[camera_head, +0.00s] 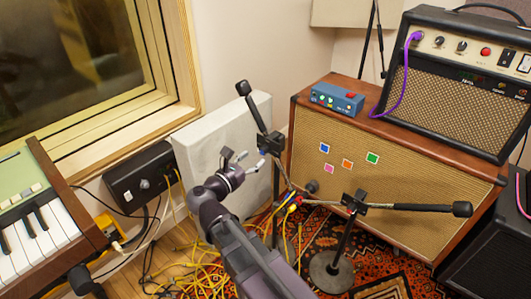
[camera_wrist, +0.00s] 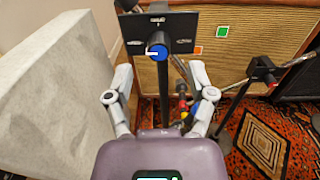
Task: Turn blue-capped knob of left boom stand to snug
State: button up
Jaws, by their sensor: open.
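The left boom stand (camera_head: 256,115) has a slanted dark boom in front of the wooden cabinet. Its blue-capped knob (camera_wrist: 157,51) faces my wrist camera, with a short white mark on the cap. The knob sits on a dark rectangular bracket (camera_wrist: 182,35) above a thin upright pole. In the head view a small bit of blue on the knob (camera_head: 262,152) shows by my fingertips. My gripper (camera_head: 243,159) is open and empty. In the wrist view its fingers (camera_wrist: 160,96) are spread left and right, and the knob appears centred above the gap, apart from both.
A second boom stand (camera_head: 355,204) with a round base is at the right. A pale panel (camera_head: 215,130) stands left of my gripper. The speaker cabinet (camera_head: 400,170) is behind. Yellow cables (camera_head: 205,262) tangle on the floor, and coloured plugs (camera_head: 293,203) hang near the left stand.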

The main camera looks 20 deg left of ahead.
aim_at(263, 152)
jog(key=shift+x, duration=2.2)
grip_shut()
jog(key=shift+s+d, duration=0.1)
jog(key=shift+d, duration=0.35)
jog(key=shift+a, duration=0.3)
